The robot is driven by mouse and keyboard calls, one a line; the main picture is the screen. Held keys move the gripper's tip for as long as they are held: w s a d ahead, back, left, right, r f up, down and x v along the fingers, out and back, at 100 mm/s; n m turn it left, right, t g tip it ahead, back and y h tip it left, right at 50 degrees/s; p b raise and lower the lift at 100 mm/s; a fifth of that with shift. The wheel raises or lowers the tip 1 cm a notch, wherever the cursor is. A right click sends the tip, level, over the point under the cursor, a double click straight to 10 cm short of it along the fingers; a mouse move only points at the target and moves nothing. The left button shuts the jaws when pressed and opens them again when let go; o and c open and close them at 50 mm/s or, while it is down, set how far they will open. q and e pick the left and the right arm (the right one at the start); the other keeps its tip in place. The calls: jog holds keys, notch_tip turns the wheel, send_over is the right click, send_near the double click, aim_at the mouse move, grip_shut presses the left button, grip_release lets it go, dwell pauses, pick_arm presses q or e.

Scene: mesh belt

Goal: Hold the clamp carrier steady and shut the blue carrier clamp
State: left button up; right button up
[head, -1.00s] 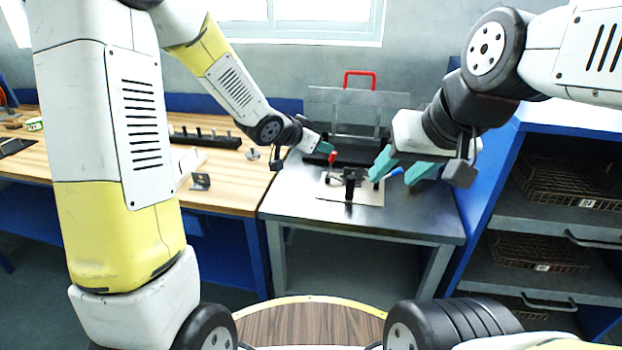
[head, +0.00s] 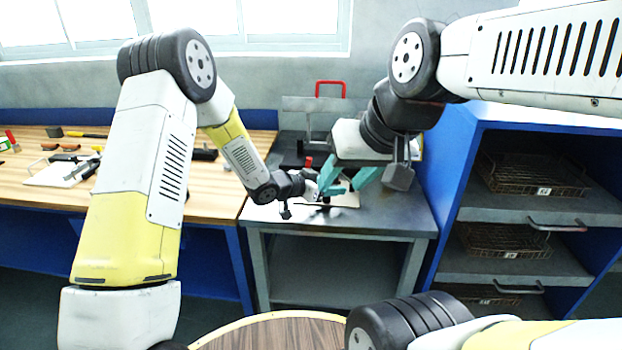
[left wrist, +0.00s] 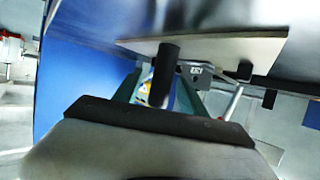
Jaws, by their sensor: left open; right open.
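The clamp carrier (head: 346,201) is a pale flat plate on the metal table, largely covered by my grippers in the head view. In the left wrist view the plate (left wrist: 225,52) shows tilted, with a dark round post (left wrist: 166,72) on it. My left gripper (head: 328,191) is low at the carrier. Its open teal fingers (left wrist: 160,92) appear on either side of the post; I cannot tell whether they touch it. My right gripper (head: 347,182) is open above the carrier, fingers pointing down. A red clamp handle (head: 309,161) shows behind the grippers. The blue clamp is hidden.
The metal table (head: 400,213) has bare room at its right. A rack with a red handle (head: 331,83) stands behind. A blue shelf unit (head: 447,165) with wire baskets stands close on the right. A wooden bench (head: 215,185) adjoins on the left.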

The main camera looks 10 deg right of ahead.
pick_arm(q)
jog(key=shift+w+d+f, duration=0.25)
jog(key=shift+d, duration=0.3)
grip_shut()
dwell(1.0)
jog(key=shift+c, duration=0.4)
grip_release()
grip_shut()
dwell(0.8)
